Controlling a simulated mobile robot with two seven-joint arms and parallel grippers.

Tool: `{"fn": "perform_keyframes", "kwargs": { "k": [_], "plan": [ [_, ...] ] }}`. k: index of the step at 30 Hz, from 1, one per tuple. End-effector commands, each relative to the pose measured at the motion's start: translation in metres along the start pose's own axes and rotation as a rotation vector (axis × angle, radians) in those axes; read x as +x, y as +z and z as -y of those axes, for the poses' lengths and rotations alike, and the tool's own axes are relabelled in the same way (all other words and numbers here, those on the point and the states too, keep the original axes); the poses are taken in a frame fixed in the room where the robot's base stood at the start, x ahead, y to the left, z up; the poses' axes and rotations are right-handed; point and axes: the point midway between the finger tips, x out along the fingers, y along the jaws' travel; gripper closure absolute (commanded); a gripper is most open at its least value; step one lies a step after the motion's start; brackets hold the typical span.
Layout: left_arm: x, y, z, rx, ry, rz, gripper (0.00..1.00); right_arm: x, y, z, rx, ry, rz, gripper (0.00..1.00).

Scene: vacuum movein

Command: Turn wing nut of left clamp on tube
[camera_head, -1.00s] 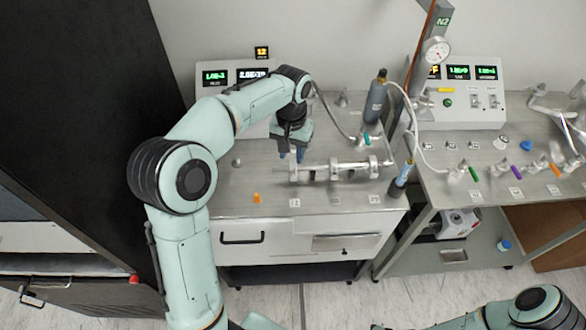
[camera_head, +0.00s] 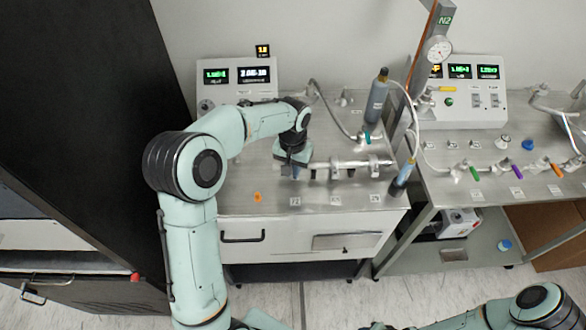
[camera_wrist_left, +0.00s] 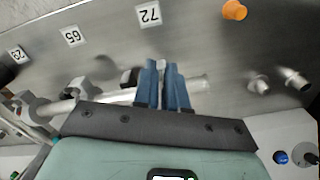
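The metal tube (camera_head: 350,164) lies across the left bench top with clamps along it, including a right one (camera_head: 374,166) and a middle one (camera_head: 337,169). In the left wrist view the tube (camera_wrist_left: 60,107) runs behind my fingers. My left gripper (camera_head: 295,173) points down at the tube's left end, where the left clamp is mostly hidden. In the left wrist view its blue fingers (camera_wrist_left: 165,88) are close together with a narrow pale gap; the wing nut cannot be made out, nor whether they grip it. My right gripper is out of view.
An orange cap (camera_head: 257,197) lies left of the tube. A dark bottle (camera_head: 377,100) stands behind it, and a blue-grey cylinder (camera_head: 401,178) is at the bench's right edge. A second bench with coloured valves (camera_head: 503,168) is on the right.

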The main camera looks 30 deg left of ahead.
Motion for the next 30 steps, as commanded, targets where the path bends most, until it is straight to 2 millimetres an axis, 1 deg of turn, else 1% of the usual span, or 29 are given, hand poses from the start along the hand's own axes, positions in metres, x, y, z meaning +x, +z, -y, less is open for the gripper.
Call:
{"fn": "perform_keyframes", "kwargs": {
  "k": [7, 11, 30],
  "plan": [
    [-0.0007, -0.0004, 0.0005, 0.009, 0.000, -0.001, 1.00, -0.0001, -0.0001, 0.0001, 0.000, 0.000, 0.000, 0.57],
    [-0.0007, -0.0005, 0.0009, 0.044, 0.000, -0.001, 1.00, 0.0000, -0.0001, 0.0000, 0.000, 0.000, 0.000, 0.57],
    [-0.0008, -0.0020, 0.0054, 0.447, -0.001, -0.002, 1.00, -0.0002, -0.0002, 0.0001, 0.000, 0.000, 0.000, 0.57]
  ]
}}
